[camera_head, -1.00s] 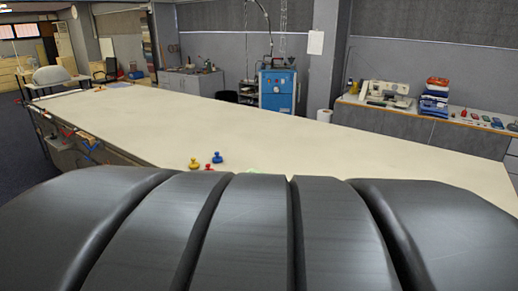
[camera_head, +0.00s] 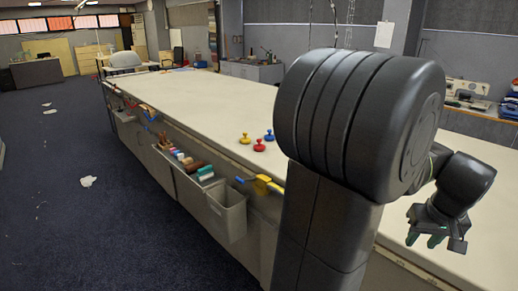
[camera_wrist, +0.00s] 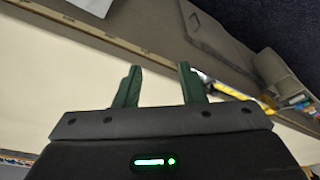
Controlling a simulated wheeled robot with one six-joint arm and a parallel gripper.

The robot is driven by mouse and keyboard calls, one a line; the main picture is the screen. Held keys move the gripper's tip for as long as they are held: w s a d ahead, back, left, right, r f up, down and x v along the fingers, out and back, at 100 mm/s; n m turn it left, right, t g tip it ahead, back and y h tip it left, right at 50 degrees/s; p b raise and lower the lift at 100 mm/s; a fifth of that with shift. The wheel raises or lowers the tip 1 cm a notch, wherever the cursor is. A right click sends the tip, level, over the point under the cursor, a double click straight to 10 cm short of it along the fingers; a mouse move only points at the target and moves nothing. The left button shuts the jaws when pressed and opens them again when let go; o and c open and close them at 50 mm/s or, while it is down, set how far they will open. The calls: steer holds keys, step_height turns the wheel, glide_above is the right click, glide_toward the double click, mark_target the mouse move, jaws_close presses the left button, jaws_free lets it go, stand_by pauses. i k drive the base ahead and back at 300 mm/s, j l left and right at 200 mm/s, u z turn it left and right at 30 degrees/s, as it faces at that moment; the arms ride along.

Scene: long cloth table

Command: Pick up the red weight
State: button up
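The red weight (camera_head: 259,145) stands on the cloth table (camera_head: 215,100) near its left edge in the head view. A yellow weight (camera_head: 245,138) stands to its left and a blue weight (camera_head: 269,135) to its right, both slightly farther back. My gripper (camera_head: 424,240) is at the right of the head view, well apart from the weights. In the wrist view my gripper (camera_wrist: 157,86) has its two green fingers spread, with nothing between them. The weights do not show in the wrist view.
Grey bins (camera_head: 225,208) with tools hang along the table's side. A yellow-handled tool (camera_head: 262,183) sticks out at the table edge near the weights. Dark carpet (camera_head: 60,220) lies open to the left, with paper scraps. The table's far part is clear.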

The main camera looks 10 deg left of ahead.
mark_target(259, 147)
steer(key=i+j+u, duration=0.15)
steer(key=i+u, duration=0.85)
steer(key=i+l, duration=0.2)
steer(key=i, duration=0.35)
steer(key=i+l, duration=0.2)
steer(key=i, duration=0.3)
steer(key=u, duration=0.05)
